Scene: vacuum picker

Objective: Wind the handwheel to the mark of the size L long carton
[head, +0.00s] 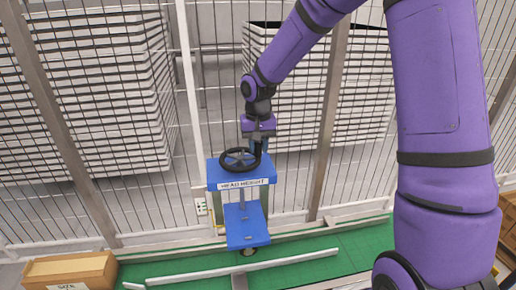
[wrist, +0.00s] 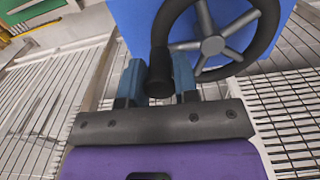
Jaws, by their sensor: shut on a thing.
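The black spoked handwheel (head: 240,160) sits on top of a blue stand (head: 243,226) labelled "HEAD HEIGHT". The handwheel also fills the top of the wrist view (wrist: 213,45). My gripper (head: 257,146) is at the wheel's right side in the head view. In the wrist view its two blue-grey fingers are shut on the wheel's dark upright handle (wrist: 159,72), at the rim's left. A brown carton (head: 70,271) at the lower left has a white label reading "SIZE"; its size letter is cut off. I cannot make out a size L mark in either view.
A wire mesh fence (head: 222,60) stands behind the stand, with stacked white trays (head: 105,90) beyond it. A green belt (head: 310,264) with a pale rail (head: 250,267) runs below. Brown boxes (head: 508,225) are at the right edge. A small white panel (head: 201,206) is left of the stand.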

